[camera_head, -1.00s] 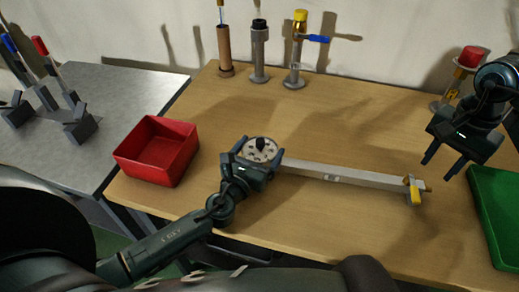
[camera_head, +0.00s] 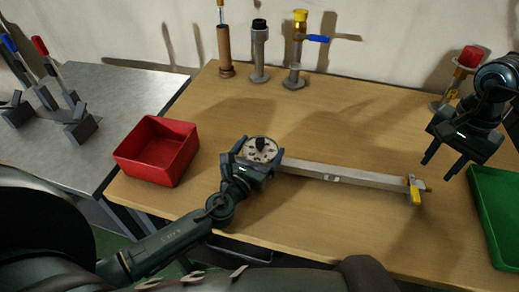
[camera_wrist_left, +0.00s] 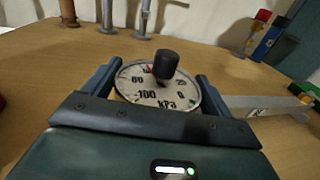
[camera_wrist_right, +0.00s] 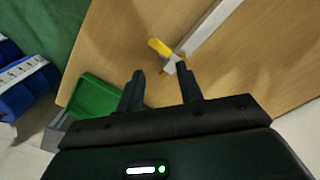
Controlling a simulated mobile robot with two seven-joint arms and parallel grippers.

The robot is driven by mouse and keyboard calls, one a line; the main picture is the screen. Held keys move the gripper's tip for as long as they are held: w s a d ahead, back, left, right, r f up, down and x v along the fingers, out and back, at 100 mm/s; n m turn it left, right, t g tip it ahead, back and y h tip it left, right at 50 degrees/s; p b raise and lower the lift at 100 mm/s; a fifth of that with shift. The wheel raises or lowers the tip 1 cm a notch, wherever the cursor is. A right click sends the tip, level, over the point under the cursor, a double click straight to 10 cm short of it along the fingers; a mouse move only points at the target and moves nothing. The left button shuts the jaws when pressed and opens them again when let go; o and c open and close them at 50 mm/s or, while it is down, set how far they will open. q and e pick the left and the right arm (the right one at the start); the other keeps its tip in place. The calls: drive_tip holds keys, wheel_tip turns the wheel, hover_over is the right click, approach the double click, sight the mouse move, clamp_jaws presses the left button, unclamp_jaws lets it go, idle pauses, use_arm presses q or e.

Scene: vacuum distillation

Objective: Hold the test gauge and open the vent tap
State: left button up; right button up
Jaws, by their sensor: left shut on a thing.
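The test gauge has a round white dial (camera_head: 260,150) marked in kPa with a black knob, and a long grey bar runs right from it. My left gripper (camera_head: 259,152) is shut on the gauge, one finger on each side of the dial, as the left wrist view (camera_wrist_left: 158,82) also shows. The vent tap with its yellow lever (camera_head: 415,192) is at the bar's right end; it also shows in the right wrist view (camera_wrist_right: 159,47). My right gripper (camera_head: 442,168) is open and empty, apart from the tap, up and to its right.
A red bin (camera_head: 157,150) stands left of the gauge, and a green tray (camera_head: 497,215) lies at the right edge. Several upright fittings stand along the back, including one with a blue lever (camera_head: 317,39). A red-capped piece (camera_head: 470,57) stands behind my right gripper.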

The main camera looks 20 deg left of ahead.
drive_tip(key=c, duration=0.6)
drive_tip(key=shift+m, duration=0.3)
clamp_jaws()
drive_tip(key=n+y, duration=0.1)
drive_tip(key=n, duration=0.7)
drive_tip(key=a+n+y, duration=0.1)
drive_tip(key=n, duration=0.8)
drive_tip(key=a+n+y, duration=0.1)
drive_tip(key=n, duration=0.8)
drive_tip(key=shift+s+a+g+y, duration=0.2)
drive_tip(key=shift+g+y, duration=0.1)
drive_tip(key=shift+y, duration=0.1)
drive_tip(key=shift+n, duration=0.3)
